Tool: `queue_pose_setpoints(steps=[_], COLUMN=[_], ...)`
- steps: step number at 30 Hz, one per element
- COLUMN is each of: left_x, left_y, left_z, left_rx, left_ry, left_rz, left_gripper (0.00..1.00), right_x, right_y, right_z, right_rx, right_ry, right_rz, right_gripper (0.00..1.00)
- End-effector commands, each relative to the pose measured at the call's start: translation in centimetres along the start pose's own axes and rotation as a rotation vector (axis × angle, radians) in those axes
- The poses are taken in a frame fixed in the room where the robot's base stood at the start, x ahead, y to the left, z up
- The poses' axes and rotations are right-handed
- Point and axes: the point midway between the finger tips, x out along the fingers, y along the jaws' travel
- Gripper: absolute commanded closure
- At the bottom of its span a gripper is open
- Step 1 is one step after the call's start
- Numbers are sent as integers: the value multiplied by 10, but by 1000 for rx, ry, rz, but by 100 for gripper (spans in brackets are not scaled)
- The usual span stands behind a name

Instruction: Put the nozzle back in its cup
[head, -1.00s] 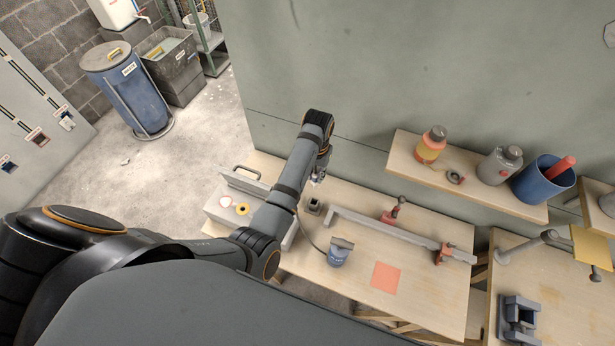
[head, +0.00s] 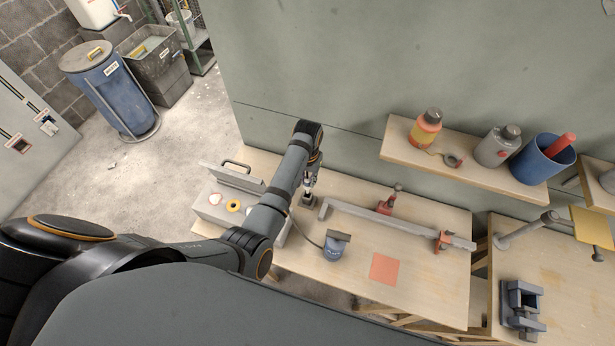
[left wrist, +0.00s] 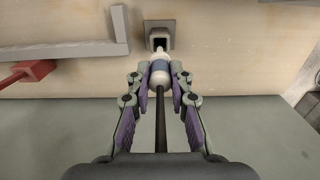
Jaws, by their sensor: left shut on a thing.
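The nozzle (left wrist: 160,75), white with a blue-grey band and a dark hose or stem behind it, is held between the fingers of my left gripper (left wrist: 160,72), which is shut on it. The cup (left wrist: 159,28) is a small dark grey square holder on the wooden bench. In the left wrist view the nozzle's narrow tip lines up with the cup's opening; I cannot tell whether it is inside. In the head view my left gripper (head: 312,178) is just above the cup (head: 308,201), partly hidden by my arm. My right gripper is not in view.
A long grey bar with red clamps (head: 390,222) lies to the right of the cup. A grey box (head: 212,217) stands left. A blue item with a grey top (head: 334,246) and an orange square (head: 384,268) are nearer. A shelf (head: 470,172) holds bottles.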

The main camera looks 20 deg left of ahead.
Motion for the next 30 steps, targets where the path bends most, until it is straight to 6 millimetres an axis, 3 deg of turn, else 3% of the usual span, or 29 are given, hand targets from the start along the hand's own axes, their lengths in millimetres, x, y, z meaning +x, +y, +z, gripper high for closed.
queue_pose_setpoints(steps=[30], left_x=[1], left_y=[0], left_z=[0], left_rx=[0], left_ry=[1], left_rz=[0], left_gripper=[100], right_x=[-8], right_y=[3], right_z=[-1], right_rx=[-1], right_ry=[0], right_rz=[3], right_gripper=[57])
